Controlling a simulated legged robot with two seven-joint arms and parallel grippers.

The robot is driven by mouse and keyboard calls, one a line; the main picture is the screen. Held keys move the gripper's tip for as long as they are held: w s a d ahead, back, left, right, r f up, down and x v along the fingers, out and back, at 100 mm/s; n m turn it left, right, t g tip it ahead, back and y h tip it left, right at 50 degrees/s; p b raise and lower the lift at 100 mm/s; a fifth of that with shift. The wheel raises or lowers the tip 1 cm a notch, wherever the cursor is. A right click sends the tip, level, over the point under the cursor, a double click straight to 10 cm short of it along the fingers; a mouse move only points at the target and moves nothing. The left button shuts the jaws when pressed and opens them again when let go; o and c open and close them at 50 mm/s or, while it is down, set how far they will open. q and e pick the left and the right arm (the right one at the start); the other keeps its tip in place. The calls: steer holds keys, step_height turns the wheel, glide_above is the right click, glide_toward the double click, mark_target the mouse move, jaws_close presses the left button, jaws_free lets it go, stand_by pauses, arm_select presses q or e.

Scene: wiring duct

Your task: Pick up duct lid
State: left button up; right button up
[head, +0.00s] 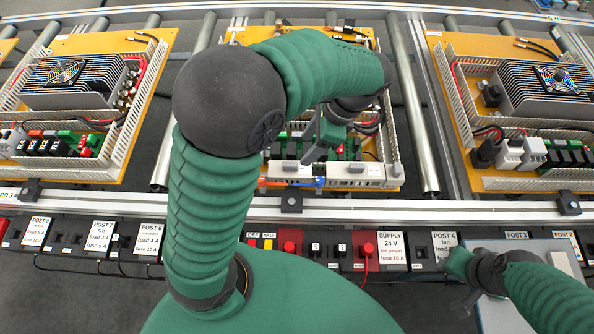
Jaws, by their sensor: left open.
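The middle orange panel carries a smooth pale strip, which looks like the duct lid (340,174), along its near edge. Small grey blocks sit on or against it. My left arm arches over the panel from the left. My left gripper (322,140) points down, open, above the green and dark components just behind the strip. It appears apart from the strip and holds nothing that I can see. My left arm hides the panel's left part. My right gripper (462,285) is low at the right, by the POST 4 label; its jaws are not clear.
Similar panels stand at the left (80,100) and right (525,100), with finned heat sinks and slotted ducts. A metal rail (400,208) crosses in front of them. Nearer lies a row of labelled posts and a supply (390,250) with red connectors and cables.

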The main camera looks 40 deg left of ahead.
arm_select(q)
glide_above(291, 163)
steer(key=d, duration=0.2)
steer(key=f, duration=0.4)
steer(key=shift+w+a+f+b, duration=0.1)
steer(key=shift+w+f+b, duration=0.1)
steer(key=shift+f+b, duration=0.1)
steer(key=a+f, duration=0.2)
steer(key=f, duration=0.1)
steer(key=shift+a+f+b, duration=0.25)
steer(key=shift+a+b, duration=0.05)
steer(key=f, duration=0.1)
steer(key=d+f, duration=0.1)
steer(key=f, duration=0.1)
steer(key=shift+s+d+f+b, duration=0.1)
steer(key=shift+s+d+b, duration=0.1)
steer(key=shift+s+b, duration=0.2)
steer(key=shift+w+d, duration=0.1)
steer(key=shift+a+f, duration=0.1)
steer(key=shift+a, duration=0.2)
steer(key=shift+c, duration=0.4)
steer(key=shift+a, duration=0.35)
steer(key=c, duration=0.5)
steer(key=shift+c, duration=1.1)
steer(key=shift+d, duration=0.15)
arm_select(e)
steer(key=shift+a+f, duration=0.95)
